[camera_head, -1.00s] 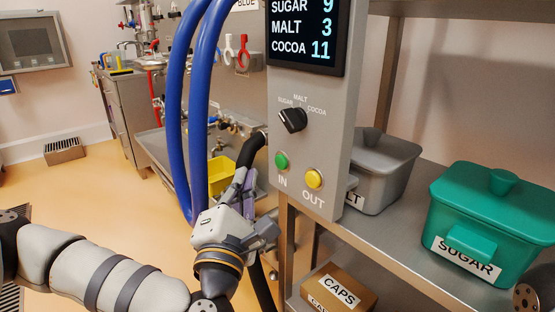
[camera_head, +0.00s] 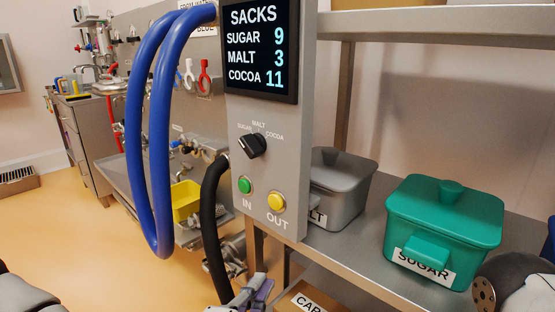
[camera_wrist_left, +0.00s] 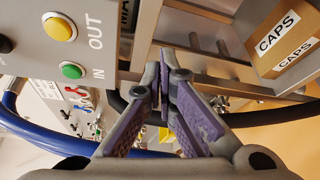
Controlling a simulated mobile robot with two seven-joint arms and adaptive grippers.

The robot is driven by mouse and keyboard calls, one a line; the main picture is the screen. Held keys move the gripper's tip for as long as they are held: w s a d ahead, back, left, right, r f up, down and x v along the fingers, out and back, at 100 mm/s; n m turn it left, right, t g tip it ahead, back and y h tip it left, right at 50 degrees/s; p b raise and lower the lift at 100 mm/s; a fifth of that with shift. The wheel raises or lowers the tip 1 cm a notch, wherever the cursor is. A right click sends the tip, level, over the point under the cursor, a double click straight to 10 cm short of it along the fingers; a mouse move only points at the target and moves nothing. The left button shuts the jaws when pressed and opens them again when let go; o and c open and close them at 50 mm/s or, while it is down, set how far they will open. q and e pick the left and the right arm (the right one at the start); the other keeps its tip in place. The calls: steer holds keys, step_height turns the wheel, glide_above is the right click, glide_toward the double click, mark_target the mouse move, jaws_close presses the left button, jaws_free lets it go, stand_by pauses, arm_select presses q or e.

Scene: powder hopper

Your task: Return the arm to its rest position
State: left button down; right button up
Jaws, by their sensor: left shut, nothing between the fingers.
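My left gripper (camera_head: 258,287) is at the bottom edge of the head view, below the grey control panel (camera_head: 295,150) and beside the black hose (camera_head: 212,230). Its purple-padded fingers also show in the left wrist view (camera_wrist_left: 165,80); they are shut with nothing between them. The panel, with its black knob (camera_head: 253,146), green IN button (camera_head: 245,185) and yellow OUT button (camera_head: 277,202), is clear of the gripper. Most of my left arm is out of the head view. My right gripper is not in view.
A grey malt bin (camera_head: 340,190) and a green sugar bin (camera_head: 445,220) stand on the metal shelf. A CAPS box (camera_head: 305,300) sits below, close to the left gripper. Blue hoses (camera_head: 160,130) hang left of the panel. Open floor (camera_head: 85,240) lies left.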

arm_select(q)
steer(key=s+d+f+m+g+h, duration=0.1)
steer(key=s+d+f+m+g, duration=0.25)
steer(key=s+f, duration=0.25)
steer(key=s+d+f+m+g+h, duration=0.2)
steer(key=s+f+m+g, duration=0.2)
steer(key=s+f, duration=0.2)
steer(key=s+a+f+m+g+y, duration=0.1)
steer(key=s+a+f+m+g, duration=0.25)
steer(key=s, duration=0.25)
steer(key=s+a+f+m+g+y, duration=0.1)
steer(key=s+a+f+m+g, duration=0.1)
steer(key=s+f, duration=0.4)
steer(key=s+a+f+m+g+y+p, duration=0.1)
steer(key=s+a+m+g+y, duration=0.3)
steer(key=s+a, duration=0.8)
steer(key=a+f+g+y, duration=0.1)
steer(key=a, duration=0.3)
steer(key=shift+s+g+y, duration=0.3)
steer(key=shift+s, duration=0.1)
